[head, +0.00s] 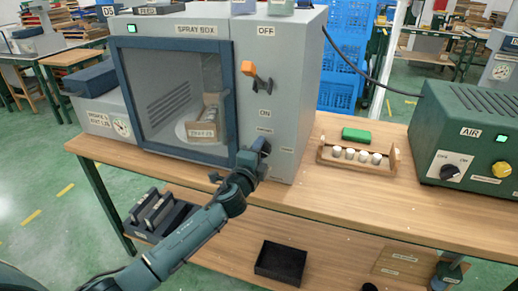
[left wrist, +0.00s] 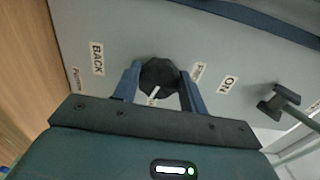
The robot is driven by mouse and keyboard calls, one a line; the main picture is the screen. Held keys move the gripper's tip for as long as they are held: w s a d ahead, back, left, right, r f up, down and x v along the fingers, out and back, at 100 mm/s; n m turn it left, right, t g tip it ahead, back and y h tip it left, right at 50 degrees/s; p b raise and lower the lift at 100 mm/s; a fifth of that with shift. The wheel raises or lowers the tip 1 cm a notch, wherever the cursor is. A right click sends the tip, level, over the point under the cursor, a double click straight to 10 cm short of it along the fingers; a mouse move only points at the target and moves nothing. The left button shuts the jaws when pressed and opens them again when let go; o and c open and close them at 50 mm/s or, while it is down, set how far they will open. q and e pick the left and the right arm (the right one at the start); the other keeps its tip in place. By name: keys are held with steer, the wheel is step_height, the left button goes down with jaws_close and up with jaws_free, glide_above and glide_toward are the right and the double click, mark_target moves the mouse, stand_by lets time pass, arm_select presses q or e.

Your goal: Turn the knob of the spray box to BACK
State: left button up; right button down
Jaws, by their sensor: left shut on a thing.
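The spray box (head: 265,120) is a grey cabinet on the bench with a glass window. My left gripper (head: 262,147) is at the lower part of its front panel and hides the knob in the head view. In the left wrist view the black knob (left wrist: 158,74) sits between the two fingers of my left gripper (left wrist: 160,88), which is shut on it. A white mark on the knob points toward the gripper's palm, between the BACK label (left wrist: 97,58) and the partly hidden label (left wrist: 198,72) on the right. My right gripper is not in view.
Inside the box is a labelled tray (head: 202,130). To the right are a wooden rack (head: 328,156) of white-topped items, a green block (head: 356,135) and the green AIR unit (head: 470,135). A black bin (head: 280,262) is below.

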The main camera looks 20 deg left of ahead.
arm_select(q)
steer(key=m+p, duration=0.2)
steer(key=m, duration=0.3)
steer(key=m+p, duration=0.1)
steer(key=m, duration=0.3)
steer(key=m+p, duration=0.2)
steer(key=m, duration=0.3)
steer(key=shift+d+r+m+p, duration=0.15)
steer(key=shift+r+m+p, duration=0.1)
steer(key=shift+m+p, duration=0.1)
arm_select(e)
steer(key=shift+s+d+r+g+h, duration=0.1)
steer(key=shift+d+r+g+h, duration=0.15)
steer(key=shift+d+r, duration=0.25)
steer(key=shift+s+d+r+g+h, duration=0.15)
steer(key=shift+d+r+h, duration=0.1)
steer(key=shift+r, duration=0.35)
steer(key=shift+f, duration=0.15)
arm_select(q)
steer(key=o, duration=1)
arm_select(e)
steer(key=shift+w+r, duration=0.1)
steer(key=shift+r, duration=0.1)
